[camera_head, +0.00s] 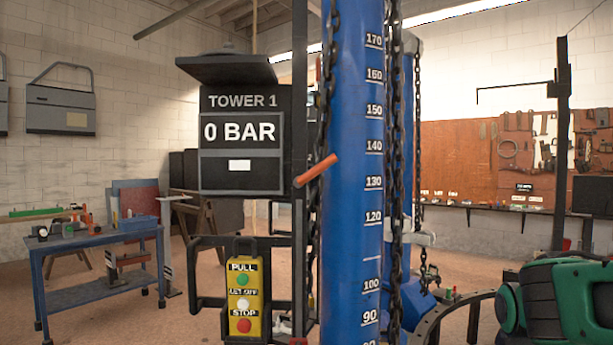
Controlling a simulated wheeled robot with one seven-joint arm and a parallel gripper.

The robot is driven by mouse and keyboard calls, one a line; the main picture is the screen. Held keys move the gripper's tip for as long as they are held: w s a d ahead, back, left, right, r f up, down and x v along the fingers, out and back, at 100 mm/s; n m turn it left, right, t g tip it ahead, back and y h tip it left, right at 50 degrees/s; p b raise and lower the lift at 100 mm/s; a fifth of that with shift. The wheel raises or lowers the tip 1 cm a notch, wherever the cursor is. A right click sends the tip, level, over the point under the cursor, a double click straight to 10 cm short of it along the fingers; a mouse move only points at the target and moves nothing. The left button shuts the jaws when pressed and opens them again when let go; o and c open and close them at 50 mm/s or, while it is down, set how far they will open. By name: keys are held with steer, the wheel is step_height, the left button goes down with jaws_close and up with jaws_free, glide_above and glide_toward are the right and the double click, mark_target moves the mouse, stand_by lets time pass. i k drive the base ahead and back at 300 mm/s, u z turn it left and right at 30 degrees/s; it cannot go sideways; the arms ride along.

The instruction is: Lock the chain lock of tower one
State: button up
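Tower one is a blue upright column (352,200) with a white number scale, standing in the middle of the head view. A dark panel marked TOWER 1 (242,101) hangs left of it and reads 0 BAR. Dark chains run down the column, one on its left (325,110) and one on its right (396,150). An orange-red lever (316,170) sticks out at a slant, up to the right, beside the left chain; it seems to be the chain lock's handle. Whether the lock is engaged cannot be told. My gripper is not in view.
A yellow control box (244,295) with PULL, LET OFF and STOP buttons hangs on a black frame below the panel. A blue workbench (100,243) with tools stands at the left. A tool board (465,160) covers the right back wall. Floor shows between bench and tower.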

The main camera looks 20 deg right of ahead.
mark_target(299, 181)
steer(key=u, duration=0.75)
steer(key=k, duration=0.4)
steer(key=z, duration=0.2)
